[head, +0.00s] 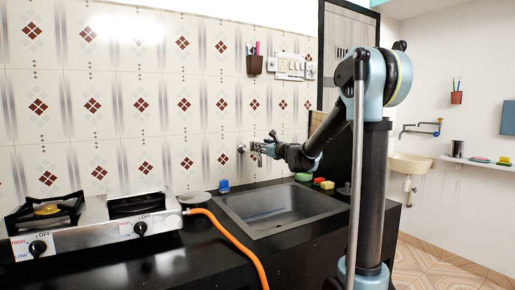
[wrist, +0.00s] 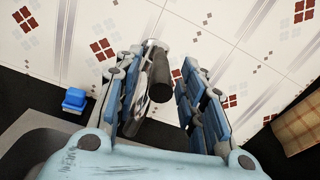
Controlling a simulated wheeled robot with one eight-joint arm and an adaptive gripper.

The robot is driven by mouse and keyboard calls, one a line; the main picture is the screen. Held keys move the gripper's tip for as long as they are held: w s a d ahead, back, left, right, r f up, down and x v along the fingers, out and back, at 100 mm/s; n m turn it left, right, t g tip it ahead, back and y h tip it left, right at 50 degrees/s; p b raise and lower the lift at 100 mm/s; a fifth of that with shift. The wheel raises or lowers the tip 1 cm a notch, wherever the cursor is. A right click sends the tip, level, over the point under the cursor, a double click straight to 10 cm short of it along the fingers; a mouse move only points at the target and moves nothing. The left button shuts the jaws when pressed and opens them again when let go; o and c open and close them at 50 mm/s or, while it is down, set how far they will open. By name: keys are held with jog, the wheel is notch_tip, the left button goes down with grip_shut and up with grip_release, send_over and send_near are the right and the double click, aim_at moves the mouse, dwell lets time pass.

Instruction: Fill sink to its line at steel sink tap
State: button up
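The steel sink (head: 285,222) is set into the black counter. The tap (head: 243,148) comes out of the tiled wall above the sink's back left. In the wrist view the tap (wrist: 157,84) shows a dark round end and a shiny metal part between my fingers, nearer the left one. My gripper (head: 262,148) is at the tap, and its fingers (wrist: 168,100) stand apart on both sides of it. I cannot tell whether the left finger touches it.
A two-burner stove (head: 95,220) stands on the left, with an orange hose (head: 235,243) running past the sink. A blue block (wrist: 74,99) and several coloured sponges (head: 303,177) lie along the sink's back edge. A second basin (head: 408,163) is at the far right.

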jog(key=shift+x, duration=2.55)
grip_shut()
jog(key=shift+a, duration=0.15)
